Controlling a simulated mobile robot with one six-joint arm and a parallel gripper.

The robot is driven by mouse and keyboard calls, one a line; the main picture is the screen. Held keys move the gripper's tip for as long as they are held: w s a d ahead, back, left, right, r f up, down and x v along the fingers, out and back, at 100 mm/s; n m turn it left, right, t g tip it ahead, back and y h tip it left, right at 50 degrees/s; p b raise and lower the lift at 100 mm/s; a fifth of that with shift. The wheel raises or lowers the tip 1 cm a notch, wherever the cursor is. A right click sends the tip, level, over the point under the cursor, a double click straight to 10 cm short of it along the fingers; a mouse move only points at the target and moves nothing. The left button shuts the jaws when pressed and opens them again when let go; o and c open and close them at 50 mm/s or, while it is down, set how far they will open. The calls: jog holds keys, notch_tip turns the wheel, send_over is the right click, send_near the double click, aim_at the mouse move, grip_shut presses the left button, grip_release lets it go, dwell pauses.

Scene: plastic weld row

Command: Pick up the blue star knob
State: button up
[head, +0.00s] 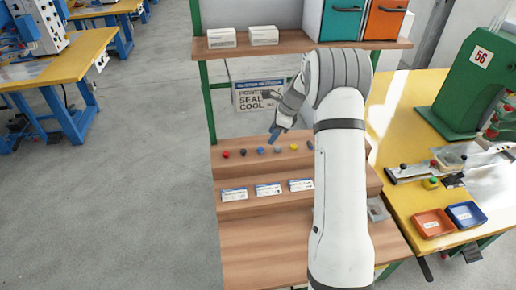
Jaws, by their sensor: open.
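Several small knobs stand in a row on the upper wooden step (240,168). A blue knob (261,150) sits near the middle of the row, with a second bluish knob (277,150) just right of it. They are too small for me to make out which one has a star shape. My gripper (274,134) is open and empty, pointing down above and slightly behind these two knobs. It appears apart from them. My arm covers the right end of the step.
A red knob (226,154), a dark knob (243,152) and a yellow knob (294,147) share the row. White labelled cards (268,189) stand on the lower step. A shelf (285,46) with boxes is above. A yellow bench (405,180) with trays is right.

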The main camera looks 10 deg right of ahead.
aim_at(260, 148)
jog(key=a+f, duration=0.1)
jog(key=a+f+p, duration=0.1)
jog(key=f, duration=0.1)
jog(key=a+f+p, duration=0.1)
jog(key=a+f, duration=0.1)
jog(key=shift+f, duration=0.4)
jog(key=shift+c, duration=0.5)
jog(key=c, duration=0.9)
jog(key=shift+r, duration=0.1)
jog(key=shift+c, duration=0.2)
